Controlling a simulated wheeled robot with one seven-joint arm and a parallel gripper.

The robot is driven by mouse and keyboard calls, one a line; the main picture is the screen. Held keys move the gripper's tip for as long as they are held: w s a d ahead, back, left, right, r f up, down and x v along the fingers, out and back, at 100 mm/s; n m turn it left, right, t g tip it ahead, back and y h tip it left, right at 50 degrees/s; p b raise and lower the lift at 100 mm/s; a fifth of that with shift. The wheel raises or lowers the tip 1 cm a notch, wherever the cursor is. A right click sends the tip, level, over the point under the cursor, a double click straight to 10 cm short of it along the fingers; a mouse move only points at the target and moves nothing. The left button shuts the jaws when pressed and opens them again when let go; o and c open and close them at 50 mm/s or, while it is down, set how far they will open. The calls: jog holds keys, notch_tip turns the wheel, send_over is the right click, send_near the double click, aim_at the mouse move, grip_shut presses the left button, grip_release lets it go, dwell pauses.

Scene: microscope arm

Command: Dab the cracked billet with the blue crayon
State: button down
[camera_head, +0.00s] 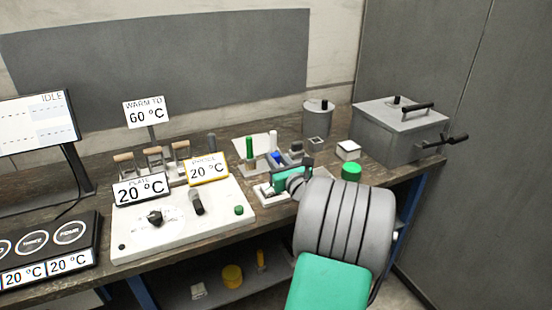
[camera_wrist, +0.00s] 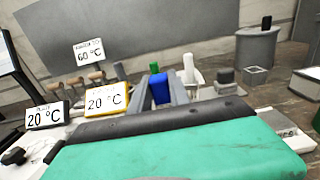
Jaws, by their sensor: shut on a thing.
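The blue crayon (camera_wrist: 160,90) stands between my two fingers in the wrist view, and my gripper (camera_wrist: 162,97) is shut on it. In the head view the blue crayon (camera_head: 275,158) shows just beyond my gripper (camera_head: 279,168), with its lower part hidden. Small grey metal blocks stand to its right: one with a dark top (camera_head: 296,149), also in the wrist view (camera_wrist: 225,79), and one farther right (camera_head: 316,143). I cannot make out a crack on either, so I cannot tell which is the cracked billet.
A green crayon (camera_head: 249,147) and a white one (camera_head: 273,140) stand close by. A white control box (camera_head: 180,225) with temperature signs lies left. A lidded grey pot (camera_head: 318,120), a white block (camera_head: 348,150), a green cylinder (camera_head: 351,172) and a large grey box (camera_head: 400,130) stand right.

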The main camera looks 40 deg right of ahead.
jog(key=shift+r+p, duration=2.45)
jog(key=shift+r, duration=0.2)
jog(key=shift+f, duration=0.1)
